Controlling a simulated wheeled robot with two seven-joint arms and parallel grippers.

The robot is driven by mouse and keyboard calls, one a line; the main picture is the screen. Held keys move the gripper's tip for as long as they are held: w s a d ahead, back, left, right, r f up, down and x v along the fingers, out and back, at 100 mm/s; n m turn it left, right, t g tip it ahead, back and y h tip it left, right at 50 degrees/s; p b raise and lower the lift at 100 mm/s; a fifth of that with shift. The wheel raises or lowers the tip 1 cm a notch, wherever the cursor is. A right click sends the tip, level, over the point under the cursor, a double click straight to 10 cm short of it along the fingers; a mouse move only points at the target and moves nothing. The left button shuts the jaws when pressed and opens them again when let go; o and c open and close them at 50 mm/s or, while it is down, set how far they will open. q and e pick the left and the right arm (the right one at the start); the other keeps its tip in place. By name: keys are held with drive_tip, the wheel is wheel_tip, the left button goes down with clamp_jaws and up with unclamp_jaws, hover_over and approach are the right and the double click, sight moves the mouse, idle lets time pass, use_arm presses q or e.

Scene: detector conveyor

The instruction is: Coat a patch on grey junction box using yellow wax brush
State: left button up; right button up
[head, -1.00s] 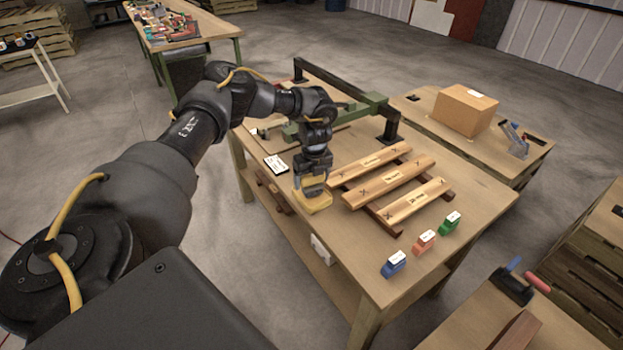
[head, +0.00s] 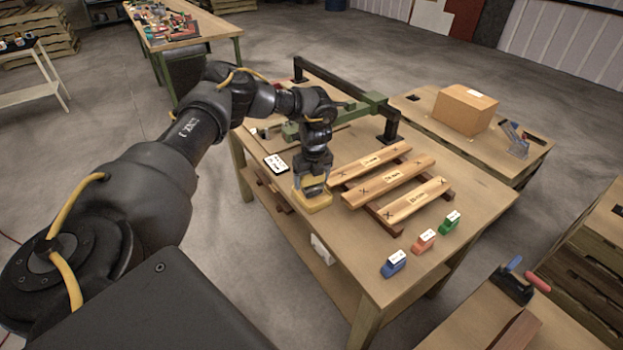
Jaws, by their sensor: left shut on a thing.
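My left gripper (head: 313,187) is shut on a yellow block-like thing (head: 315,203), which looks like the yellow wax brush. It is low at the left edge of the wooden table, beside the boards; I cannot tell whether it touches the tabletop. The gripper hides part of it. A small pale grey box (head: 321,249) shows on the side of the table below the brush; I cannot tell whether it is the junction box. No coated patch can be made out. My right gripper is not in view.
Several labelled boards (head: 388,185) lie right of the gripper on dark rails. Blue (head: 393,264), orange (head: 424,241) and green (head: 449,221) blocks stand near the right edge. A green and black frame (head: 372,105) crosses behind. A white card (head: 275,163) lies left of the gripper.

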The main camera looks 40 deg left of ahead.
use_arm(q)
drive_tip(key=shift+f, duration=0.3)
drive_tip(key=shift+s+f, duration=0.1)
idle(1.7)
wheel_tip(320, 180, up, 7)
drive_tip(key=p, duration=0.7)
idle(0.4)
idle(0.4)
